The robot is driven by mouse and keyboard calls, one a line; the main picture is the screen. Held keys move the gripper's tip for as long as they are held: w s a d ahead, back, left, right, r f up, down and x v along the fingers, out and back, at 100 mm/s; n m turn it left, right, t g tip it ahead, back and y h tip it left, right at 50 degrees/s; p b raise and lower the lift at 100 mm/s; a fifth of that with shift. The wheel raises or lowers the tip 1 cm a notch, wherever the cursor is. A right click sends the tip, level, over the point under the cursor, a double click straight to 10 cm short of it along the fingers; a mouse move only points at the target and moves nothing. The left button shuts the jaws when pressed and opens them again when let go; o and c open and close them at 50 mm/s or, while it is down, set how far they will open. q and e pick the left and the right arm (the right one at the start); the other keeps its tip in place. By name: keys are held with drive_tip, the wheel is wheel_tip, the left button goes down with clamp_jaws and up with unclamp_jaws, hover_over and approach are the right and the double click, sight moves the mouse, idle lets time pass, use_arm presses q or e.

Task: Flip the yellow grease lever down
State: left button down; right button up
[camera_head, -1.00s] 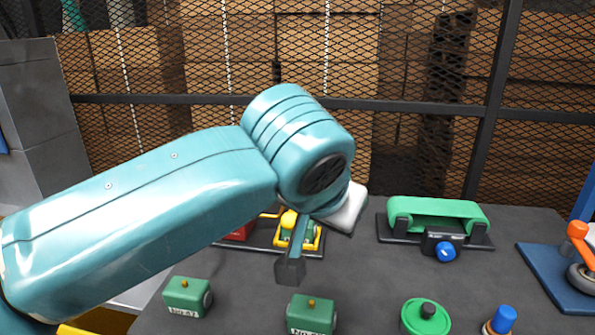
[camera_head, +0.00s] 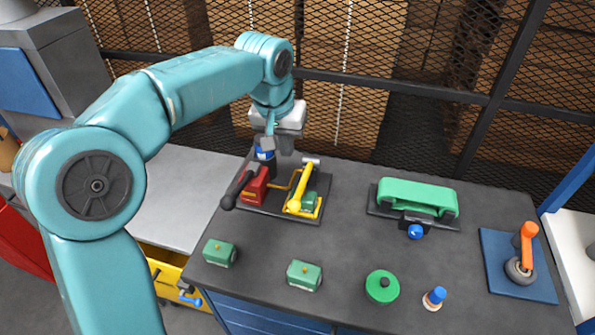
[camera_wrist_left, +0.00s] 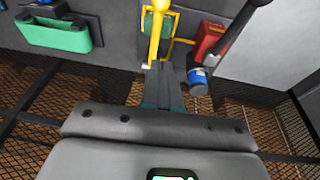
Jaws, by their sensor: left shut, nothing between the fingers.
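The yellow grease lever (camera_head: 304,180) is on a dark plate at the back left of the bench. It slants from a grey end at the back to a round yellow knob nearer the front. It sits beside a green block in a yellow frame (camera_head: 318,209). In the left wrist view the lever (camera_wrist_left: 156,38) is at top centre. My left gripper (camera_head: 270,143) is shut and empty, behind the plate and left of the lever's grey end. In the left wrist view its fingertips (camera_wrist_left: 162,66) are close to that end; I cannot tell if they touch. My right gripper is out of view.
A red block (camera_head: 255,186) with a black handle (camera_head: 237,187) and a blue-banded cylinder (camera_head: 265,154) stand left of the lever. A green roller unit (camera_head: 417,196) is to the right. Small green boxes (camera_head: 219,253) stand in front. A mesh fence (camera_head: 345,110) runs behind the bench.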

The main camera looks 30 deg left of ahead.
use_arm(q)
drive_tip(key=p, duration=0.2)
approach(296, 196)
drive_tip(key=w+f, duration=0.2)
drive_tip(key=f, duration=0.1)
drive_tip(key=w+f, duration=0.1)
drive_tip(key=f, duration=0.1)
drive_tip(key=shift+w+a, duration=0.1)
drive_tip(key=shift+a, duration=0.25)
drive_tip(key=shift+d+f, duration=0.1)
drive_tip(key=shift+f, duration=0.5)
drive_tip(key=f+b, duration=0.1)
drive_tip(key=b, duration=0.1)
drive_tip(key=s+f+b, duration=0.1)
drive_tip(key=b, duration=0.1)
drive_tip(key=shift+d+f, duration=0.2)
drive_tip(key=shift+f, duration=0.15)
drive_tip(key=shift+r, duration=0.1)
